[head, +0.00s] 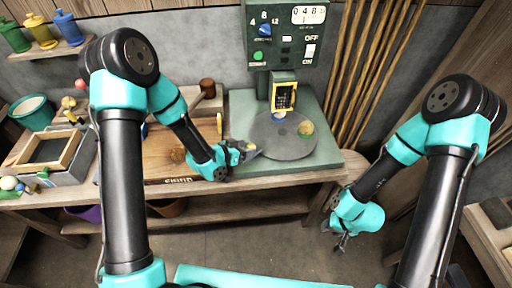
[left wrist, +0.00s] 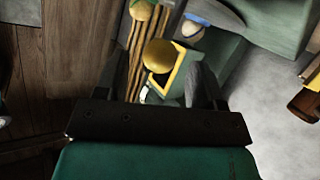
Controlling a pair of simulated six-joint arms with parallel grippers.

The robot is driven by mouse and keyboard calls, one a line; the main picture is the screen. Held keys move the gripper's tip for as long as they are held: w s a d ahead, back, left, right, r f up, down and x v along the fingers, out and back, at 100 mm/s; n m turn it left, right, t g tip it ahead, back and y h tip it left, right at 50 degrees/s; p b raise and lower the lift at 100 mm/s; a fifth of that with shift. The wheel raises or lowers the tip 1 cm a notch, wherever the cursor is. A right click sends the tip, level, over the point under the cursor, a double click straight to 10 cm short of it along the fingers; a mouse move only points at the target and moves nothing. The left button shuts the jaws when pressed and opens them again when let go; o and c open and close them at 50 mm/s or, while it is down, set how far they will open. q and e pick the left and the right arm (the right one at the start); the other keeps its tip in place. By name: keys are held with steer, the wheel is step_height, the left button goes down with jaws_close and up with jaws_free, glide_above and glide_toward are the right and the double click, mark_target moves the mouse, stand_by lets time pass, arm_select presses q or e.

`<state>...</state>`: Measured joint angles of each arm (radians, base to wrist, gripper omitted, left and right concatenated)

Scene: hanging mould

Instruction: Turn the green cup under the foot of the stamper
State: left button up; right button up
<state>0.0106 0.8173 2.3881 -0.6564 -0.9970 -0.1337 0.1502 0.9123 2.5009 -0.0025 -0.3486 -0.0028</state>
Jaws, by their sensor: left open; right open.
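The stamper is a green machine (head: 285,40) with a yellow-framed part (head: 284,97) above a round grey turntable (head: 272,146). On the turntable a small olive-green round piece (head: 306,128), perhaps the green cup, sits at the right. A blue-and-white piece (head: 279,115) sits at the back, below the yellow frame. My left gripper (head: 252,151) is open at the turntable's left edge. In the left wrist view a yellow ball (left wrist: 159,56) appears between its fingers; whether they touch it I cannot tell. My right gripper (head: 341,240) is open and empty, low in front of the bench.
Wooden poles (head: 372,60) lean against the wall right of the machine. A wooden board (head: 165,150) lies left of it, with a brown cylinder (head: 207,87) behind. A wood-framed tray (head: 50,150) and a teal pot (head: 30,112) stand at the far left. Bottles line a shelf (head: 48,50).

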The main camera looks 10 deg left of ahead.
arm_select(q)
steer(key=shift+x, duration=1.55)
jaws_close()
